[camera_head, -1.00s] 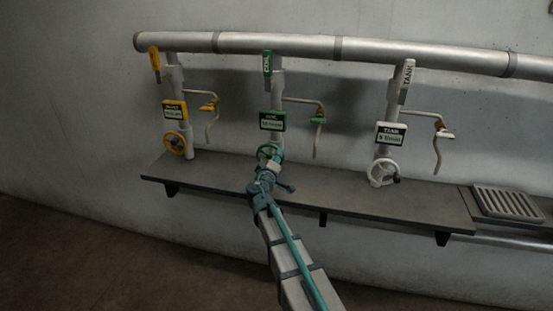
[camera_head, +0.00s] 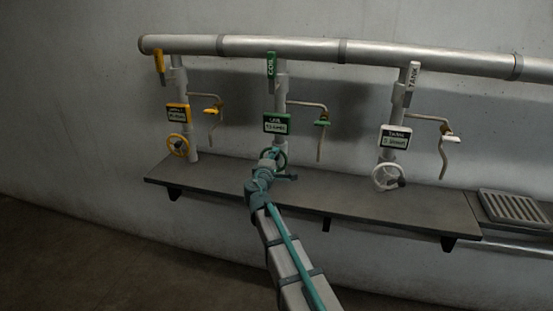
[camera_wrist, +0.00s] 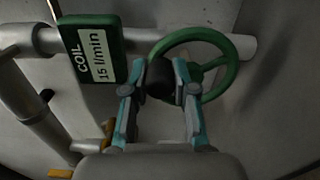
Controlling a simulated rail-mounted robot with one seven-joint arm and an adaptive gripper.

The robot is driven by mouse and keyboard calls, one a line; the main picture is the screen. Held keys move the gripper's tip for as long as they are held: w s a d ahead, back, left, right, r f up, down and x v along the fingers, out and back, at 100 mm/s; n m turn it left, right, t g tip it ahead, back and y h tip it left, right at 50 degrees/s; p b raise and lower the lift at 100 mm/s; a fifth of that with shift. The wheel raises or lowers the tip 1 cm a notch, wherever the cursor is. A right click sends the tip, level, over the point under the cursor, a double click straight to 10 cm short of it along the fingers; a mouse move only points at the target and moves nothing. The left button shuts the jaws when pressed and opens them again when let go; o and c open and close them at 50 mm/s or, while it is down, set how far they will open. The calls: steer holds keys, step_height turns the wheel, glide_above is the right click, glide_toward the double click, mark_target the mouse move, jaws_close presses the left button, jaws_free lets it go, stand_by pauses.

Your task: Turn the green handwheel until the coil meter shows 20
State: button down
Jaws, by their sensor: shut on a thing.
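The green handwheel (camera_wrist: 232,72) shows in the wrist view, with a dark knob between the fingers of my gripper (camera_wrist: 160,82). My gripper is shut on this knob at the wheel's rim. In the head view my gripper (camera_head: 270,160) covers part of the green handwheel (camera_head: 283,158) on the middle pipe. The green-framed coil meter (camera_wrist: 93,50) reads 15 l/min in the wrist view. In the head view the coil meter (camera_head: 290,123) sits just above the wheel, its text too small to read surely.
A yellow handwheel (camera_head: 178,145) stands to the left and a white handwheel (camera_head: 388,177) to the right, each under its own meter. A grey shelf (camera_head: 350,203) runs below them. A bent spout with a green fitting (camera_head: 322,123) hangs right of the coil pipe.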

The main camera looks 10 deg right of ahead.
steer(key=shift+a, duration=0.1)
stand_by(0.5)
steer(key=c, duration=0.9)
jaws_free()
steer(key=shift+s, duration=0.1)
steer(key=v, duration=1.1)
steer(key=shift+s+a, duration=0.2)
steer(key=shift+s, duration=0.15)
